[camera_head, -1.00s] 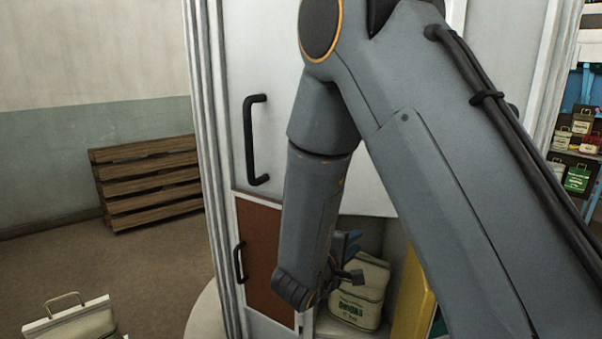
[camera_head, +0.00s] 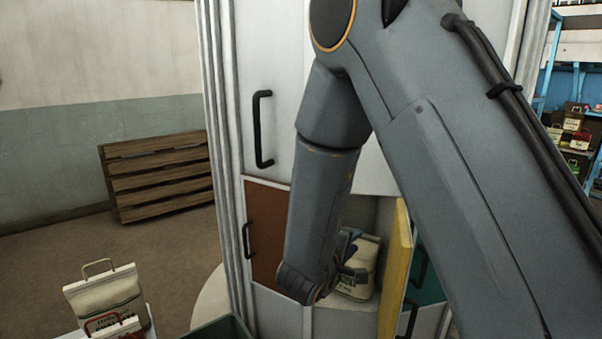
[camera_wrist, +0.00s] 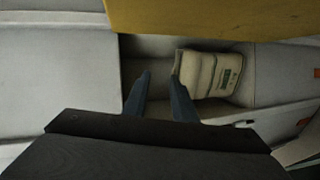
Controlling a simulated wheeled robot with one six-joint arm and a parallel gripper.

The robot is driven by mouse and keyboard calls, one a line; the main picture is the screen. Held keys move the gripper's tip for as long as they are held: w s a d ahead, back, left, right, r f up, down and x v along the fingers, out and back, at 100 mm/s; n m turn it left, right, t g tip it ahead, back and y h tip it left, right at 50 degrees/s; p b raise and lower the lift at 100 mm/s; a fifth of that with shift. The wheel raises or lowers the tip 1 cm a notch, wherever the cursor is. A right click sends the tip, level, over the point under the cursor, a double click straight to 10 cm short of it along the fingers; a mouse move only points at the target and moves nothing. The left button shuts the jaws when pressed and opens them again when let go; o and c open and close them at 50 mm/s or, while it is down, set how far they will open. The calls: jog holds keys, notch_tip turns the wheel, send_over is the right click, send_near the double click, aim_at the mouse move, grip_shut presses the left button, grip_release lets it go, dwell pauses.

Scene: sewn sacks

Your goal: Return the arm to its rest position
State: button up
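My arm reaches down across the head view, in front of a white cabinet. My gripper (camera_head: 352,258) is at the mouth of an open lower compartment; the forearm partly hides it. In the wrist view my gripper (camera_wrist: 160,82) shows two dark fingers spread apart with nothing between them. A cream sewn sack (camera_head: 358,270) with dark print stands in the compartment, just behind and right of the fingers. It also shows in the wrist view (camera_wrist: 212,75), close to the right finger. I cannot tell if they touch.
A yellow door (camera_head: 396,262) stands open right of the compartment. The cabinet (camera_head: 232,110) has black handles. At lower left are another cream sack (camera_head: 105,292) and a dark green container (camera_head: 222,330). A wooden pallet (camera_head: 158,175) leans at the back wall; shelves stand at far right.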

jog(key=s+d+f+m+g+y, duration=0.1)
jog(key=s+d+m+g+y, duration=0.2)
jog(key=s, duration=0.4)
jog(key=s+d+m+g+y, duration=0.1)
jog(key=s+m+g+y, duration=0.1)
jog(key=s+m+g, duration=0.35)
jog(key=s+d+f+m+g+y, duration=0.1)
jog(key=s+d+m+g+y, duration=0.15)
jog(key=s, duration=0.65)
notch_tip(320, 180, down, 10)
jog(key=b, duration=1)
jog(key=shift+f+g, duration=0.15)
jog(key=shift+g, duration=0.15)
jog(key=shift+a+y, duration=0.15)
jog(key=shift+y, duration=0.1)
